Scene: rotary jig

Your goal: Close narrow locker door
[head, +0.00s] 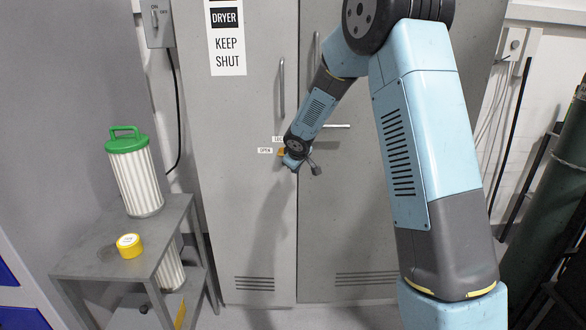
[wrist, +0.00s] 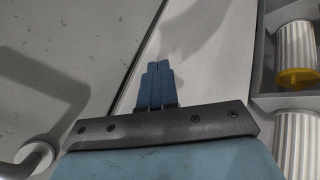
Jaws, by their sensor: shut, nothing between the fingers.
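The narrow locker door (head: 240,215) is the grey left door of the tall locker in the head view, with a vertical bar handle (head: 282,88) and a "DRYER KEEP SHUT" sign. It stands nearly in line with the wider door (head: 345,225); I cannot tell whether it is fully closed. In the wrist view, the narrow door (wrist: 195,60) is the lighter panel right of a slanting seam.
A lever handle (head: 335,126) sticks out from the wider door and also shows in the wrist view (wrist: 32,160). A green cylinder (head: 555,190) stands at right.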

